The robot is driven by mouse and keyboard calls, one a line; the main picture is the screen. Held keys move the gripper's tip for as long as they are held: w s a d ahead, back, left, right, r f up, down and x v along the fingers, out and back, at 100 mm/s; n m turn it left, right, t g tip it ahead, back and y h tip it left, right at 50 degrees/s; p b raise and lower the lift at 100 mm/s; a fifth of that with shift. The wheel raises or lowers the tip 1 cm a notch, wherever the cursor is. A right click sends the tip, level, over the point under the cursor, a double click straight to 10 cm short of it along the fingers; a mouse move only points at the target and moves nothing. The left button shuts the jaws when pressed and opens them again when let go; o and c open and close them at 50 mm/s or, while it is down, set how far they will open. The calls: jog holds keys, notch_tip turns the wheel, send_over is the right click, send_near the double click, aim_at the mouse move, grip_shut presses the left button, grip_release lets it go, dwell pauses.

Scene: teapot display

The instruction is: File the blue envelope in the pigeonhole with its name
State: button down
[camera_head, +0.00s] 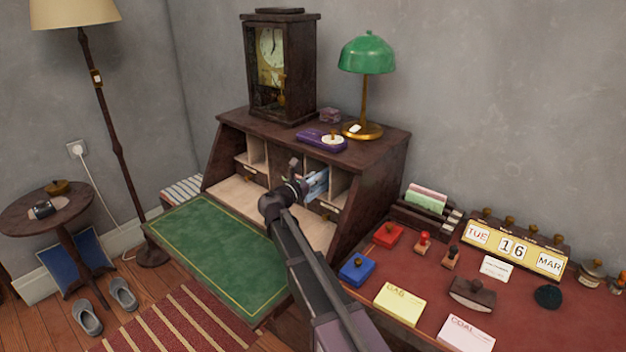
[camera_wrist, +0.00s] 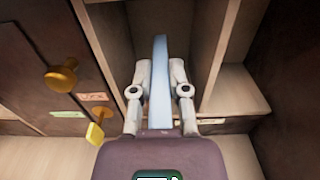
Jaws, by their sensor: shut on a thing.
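The blue envelope (camera_head: 318,182) is held upright at the desk's pigeonholes. In the wrist view the envelope (camera_wrist: 160,80) shows edge-on as a narrow pale blue strip. My gripper (camera_wrist: 159,90) is shut on it, one finger on each side. It also shows in the head view (camera_head: 303,187), in front of the pigeonholes. The envelope's far end is toward an open pigeonhole (camera_wrist: 125,50) between upright dividers; how far inside it reaches is unclear. Small labels, one pinkish (camera_wrist: 94,97) and one pale (camera_wrist: 210,122), sit below the holes; their words are unreadable.
A divider (camera_wrist: 217,60) stands close right of my gripper. Brass knobs (camera_wrist: 61,77) and a brass key-like piece (camera_wrist: 96,131) stick out at left. The green writing leaf (camera_head: 215,245) is clear. A green lamp (camera_head: 367,60) and clock (camera_head: 280,65) stand on top.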

jog(key=c, duration=0.5)
grip_release()
jog(key=shift+c, duration=0.2)
jog(key=shift+s, duration=0.15)
jog(key=v, duration=1.1)
jog(key=shift+s+a, duration=0.25)
jog(key=shift+a, duration=0.05)
